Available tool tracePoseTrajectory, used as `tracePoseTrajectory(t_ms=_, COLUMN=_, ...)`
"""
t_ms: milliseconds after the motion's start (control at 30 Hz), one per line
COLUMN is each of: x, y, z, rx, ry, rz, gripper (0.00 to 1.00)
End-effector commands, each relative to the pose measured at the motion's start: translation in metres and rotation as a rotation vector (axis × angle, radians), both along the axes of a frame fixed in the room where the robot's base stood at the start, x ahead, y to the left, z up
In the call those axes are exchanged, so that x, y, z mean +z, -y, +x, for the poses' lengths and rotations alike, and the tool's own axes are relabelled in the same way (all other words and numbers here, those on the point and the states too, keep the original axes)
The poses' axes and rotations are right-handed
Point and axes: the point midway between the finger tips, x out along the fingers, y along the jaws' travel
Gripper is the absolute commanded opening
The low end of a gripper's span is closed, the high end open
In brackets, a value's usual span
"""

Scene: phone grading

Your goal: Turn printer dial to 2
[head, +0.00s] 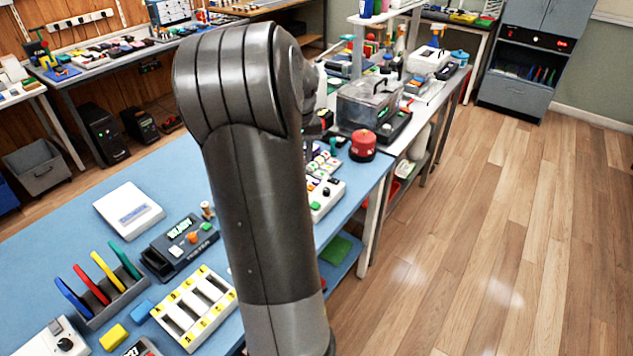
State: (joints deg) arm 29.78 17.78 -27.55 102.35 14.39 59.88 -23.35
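I cannot tell for sure which device is the printer. A white box with a round black dial (65,344) stands at the bottom left, cut off by the picture edge. A pale device with a black knob (326,191) sits near the right end of the blue bench, partly behind my arm. A dark device (180,247) with a lit green display and an orange knob (192,237) lies left of my arm. No dial's number can be read. My arm fills the middle of the view, and my gripper is hidden behind it.
The blue bench (60,225) also holds a flat white box (129,210), a rack of coloured plates (104,300), a white slotted tray (196,308), a yellow block (114,337) and a red round container (363,145). The wooden floor (490,230) at right is clear.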

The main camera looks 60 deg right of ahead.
Motion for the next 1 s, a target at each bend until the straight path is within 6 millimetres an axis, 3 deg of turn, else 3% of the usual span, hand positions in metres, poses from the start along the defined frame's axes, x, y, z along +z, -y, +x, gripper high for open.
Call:
tracePoseTrajectory(t_ms=33, x=-0.011, y=0.021, z=-0.008, rx=-0.026, ry=-0.023, rz=0.002, gripper=0.43)
tracePoseTrajectory(t_ms=100, x=-0.022, y=0.042, z=-0.018, rx=-0.051, ry=-0.045, rz=0.001, gripper=0.43)
tracePoseTrajectory(t_ms=300, x=-0.04, y=0.078, z=-0.037, rx=-0.089, ry=-0.083, rz=0.001, gripper=0.43)
tracePoseTrajectory(t_ms=567, x=-0.062, y=0.082, z=-0.04, rx=-0.093, ry=-0.091, rz=0.003, gripper=0.43)
tracePoseTrajectory(t_ms=1000, x=-0.138, y=0.082, z=-0.04, rx=-0.094, ry=-0.09, rz=0.002, gripper=0.43)
